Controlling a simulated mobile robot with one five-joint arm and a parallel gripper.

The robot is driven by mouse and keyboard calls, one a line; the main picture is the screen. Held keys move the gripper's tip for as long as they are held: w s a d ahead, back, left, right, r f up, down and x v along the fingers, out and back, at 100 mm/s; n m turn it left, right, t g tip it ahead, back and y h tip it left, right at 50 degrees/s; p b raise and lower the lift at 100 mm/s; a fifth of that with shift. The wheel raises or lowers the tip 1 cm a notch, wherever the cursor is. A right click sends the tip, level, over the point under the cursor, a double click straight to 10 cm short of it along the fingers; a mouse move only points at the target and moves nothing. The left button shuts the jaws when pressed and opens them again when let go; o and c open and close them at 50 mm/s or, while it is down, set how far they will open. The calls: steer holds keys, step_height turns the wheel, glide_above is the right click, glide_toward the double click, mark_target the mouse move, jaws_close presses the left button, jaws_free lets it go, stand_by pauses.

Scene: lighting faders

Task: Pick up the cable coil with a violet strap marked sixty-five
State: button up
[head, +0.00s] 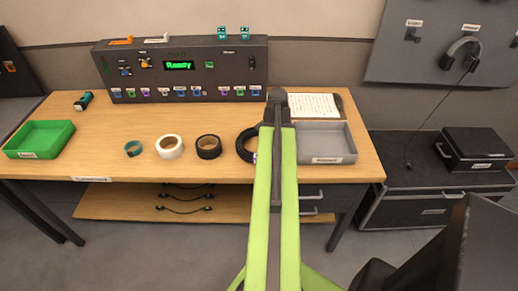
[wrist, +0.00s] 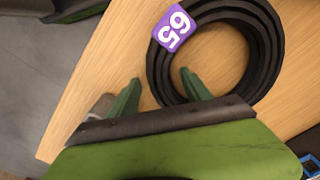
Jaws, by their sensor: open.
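The cable coil (wrist: 268,42) is a black ring lying flat on the wooden table, with a violet strap (wrist: 176,29) marked 65 in white. In the head view the coil (head: 243,146) is partly hidden behind my arm. My gripper (wrist: 160,88) is open and empty in the wrist view. Its two green fingers point toward the coil. The right finger overlaps the coil's near edge in the picture, and the left finger is over bare wood. I cannot tell whether either finger touches the coil. The fingertips are hidden by my arm in the head view.
Black tape (head: 208,146), white tape (head: 170,147) and a teal roll (head: 133,148) stand left of the coil. A grey tray (head: 350,150) is at its right, a green tray (head: 20,155) at far left. A control console (head: 185,80) stands behind. Bare wood lies between.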

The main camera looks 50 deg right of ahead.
steer(key=shift+r, duration=0.1)
jaws_close()
stand_by(0.4)
steer(key=shift+r, duration=0.15)
step_height(320, 180, up, 4)
steer(key=p, duration=0.4)
steer(key=shift+r+p, duration=0.15)
steer(key=shift+p, duration=0.15)
steer(key=s+d+r+p, duration=0.3)
steer(key=s+r+p, duration=0.3)
steer(key=s, duration=0.5)
steer(key=shift+d+r, duration=0.15)
steer(key=shift+r, duration=0.05)
